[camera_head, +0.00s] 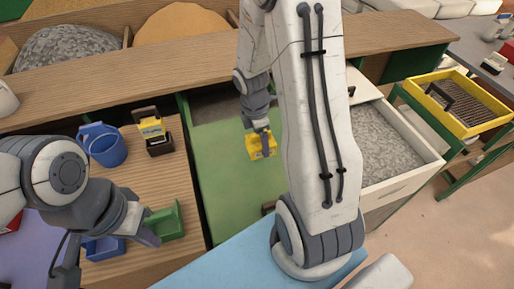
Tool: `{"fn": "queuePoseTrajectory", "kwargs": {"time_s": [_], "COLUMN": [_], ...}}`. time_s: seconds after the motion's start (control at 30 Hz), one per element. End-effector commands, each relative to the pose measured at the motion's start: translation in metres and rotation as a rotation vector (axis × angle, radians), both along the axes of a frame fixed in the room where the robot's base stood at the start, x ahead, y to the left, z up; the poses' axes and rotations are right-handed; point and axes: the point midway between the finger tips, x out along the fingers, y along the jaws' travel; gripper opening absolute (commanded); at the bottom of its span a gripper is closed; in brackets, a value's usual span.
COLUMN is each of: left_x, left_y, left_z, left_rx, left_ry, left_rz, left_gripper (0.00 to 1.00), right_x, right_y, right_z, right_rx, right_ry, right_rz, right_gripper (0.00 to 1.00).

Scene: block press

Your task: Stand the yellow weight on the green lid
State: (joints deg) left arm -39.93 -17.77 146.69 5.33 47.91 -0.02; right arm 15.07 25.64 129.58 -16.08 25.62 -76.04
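A yellow block (262,146), which looks like the yellow weight, shows over a green surface in the middle of the head view. My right gripper (262,132) is at its top and seems shut on it; the contact is small. A green piece (168,222), which looks like the green lid, is at the front right of the wooden table at left. My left gripper (152,226) is right beside this green piece, with its fingers at the piece's left edge. I cannot tell whether they grip it.
A blue bucket (103,147) and a black-handled thing with a yellow face (151,127) stand behind the green piece. A blue box (103,249) lies under my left gripper. A drawer of grey gravel (388,150) and a yellow tray (458,116) are at right.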

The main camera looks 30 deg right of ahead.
Motion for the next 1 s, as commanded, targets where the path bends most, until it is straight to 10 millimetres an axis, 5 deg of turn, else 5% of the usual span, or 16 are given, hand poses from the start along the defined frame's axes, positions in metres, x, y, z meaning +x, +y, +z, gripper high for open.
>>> {"fn": "queuePoseTrajectory", "kwargs": {"time_s": [0.27, 0.53, 0.93, 0.97, 1.0], "left_x": [0.000, 0.000, 0.000, 0.000, 0.000], "left_y": [0.000, 0.000, 0.000, 0.000, 0.000], "left_z": [0.000, -0.006, -0.008, -0.007, -0.007], "left_rx": [0.000, 0.000, 0.000, 0.000, 0.000], "left_ry": [0.000, 0.000, 0.000, 0.000, 0.000], "left_rz": [0.000, 0.000, 0.000, 0.000, 0.000], "left_gripper": [0.00, 0.00, 0.00, 0.00, 0.00], "right_x": [0.014, 0.013, 0.013, 0.013, 0.013], "right_y": [0.004, 0.004, 0.004, 0.004, 0.004], "right_z": [-0.013, -0.047, -0.052, -0.052, -0.052], "right_rx": [0.000, 0.000, -0.001, 0.000, 0.000], "right_ry": [0.000, 0.001, -0.002, -0.001, -0.001], "right_rz": [-0.002, -0.002, -0.003, -0.003, -0.003], "right_gripper": [0.00, 0.00, 0.00, 0.95, 1.00]}}
